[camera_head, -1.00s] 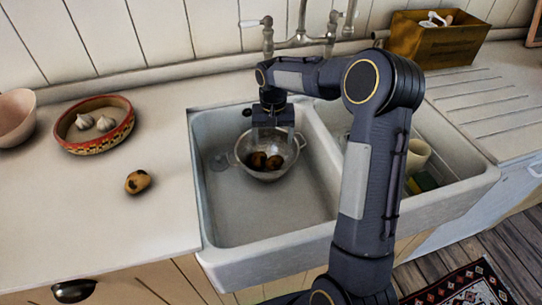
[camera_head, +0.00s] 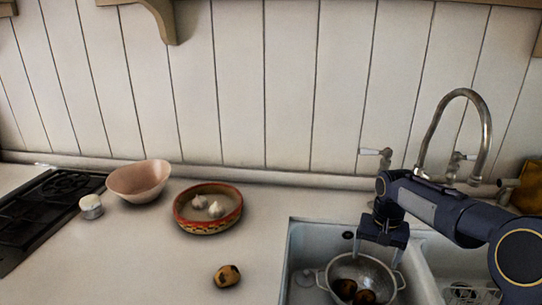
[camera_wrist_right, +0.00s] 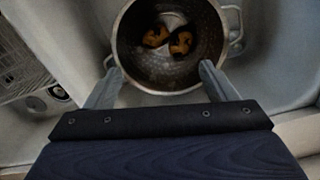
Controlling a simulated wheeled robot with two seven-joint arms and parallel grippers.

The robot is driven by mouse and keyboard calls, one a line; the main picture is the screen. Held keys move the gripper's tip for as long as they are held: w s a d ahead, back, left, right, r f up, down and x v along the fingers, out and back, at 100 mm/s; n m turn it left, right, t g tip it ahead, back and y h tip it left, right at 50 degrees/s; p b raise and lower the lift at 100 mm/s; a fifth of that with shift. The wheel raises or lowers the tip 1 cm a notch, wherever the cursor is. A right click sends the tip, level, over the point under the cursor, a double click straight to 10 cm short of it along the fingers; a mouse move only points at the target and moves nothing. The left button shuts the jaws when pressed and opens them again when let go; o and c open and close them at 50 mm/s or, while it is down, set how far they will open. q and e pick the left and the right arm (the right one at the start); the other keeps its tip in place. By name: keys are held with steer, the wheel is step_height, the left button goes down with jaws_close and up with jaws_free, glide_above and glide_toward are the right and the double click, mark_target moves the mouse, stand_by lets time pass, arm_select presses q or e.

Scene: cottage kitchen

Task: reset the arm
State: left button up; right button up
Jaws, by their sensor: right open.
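My right gripper (camera_head: 380,255) is open above the metal colander (camera_head: 342,273) in the left sink basin. In the right wrist view its two fingers (camera_wrist_right: 160,85) are spread apart with nothing between them, in front of the colander (camera_wrist_right: 165,78). Two dark, brown-patched round items lie inside the colander; one (camera_wrist_right: 180,42) shows clearly in the wrist view. My right arm (camera_head: 440,208) comes in from the right and partly hides the sink. My left gripper is not in view.
A similar mottled item (camera_head: 227,276) lies on the counter left of the sink. A patterned bowl (camera_head: 207,227) with garlic, a pink bowl (camera_head: 139,181), a small white-topped jar (camera_head: 91,207) and a black hob (camera_head: 45,215) stand farther left. The faucet (camera_head: 485,125) rises behind the sink.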

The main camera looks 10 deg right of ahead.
steer(key=s+a+r+t+p, duration=0.1)
steer(key=s+a+r, duration=0.1)
steer(key=s+r, duration=0.4)
steer(key=s+a+n+t+y+p, duration=0.1)
steer(key=s+a, duration=0.3)
steer(key=s, duration=0.7)
steer(key=s+a+n+t+y+p, duration=0.1)
steer(key=s+a, duration=0.4)
steer(key=s, duration=0.5)
steer(key=shift+s+n+t+y+p, duration=0.4)
steer(key=shift+n+t+y, duration=0.4)
steer(key=shift+t, duration=0.3)
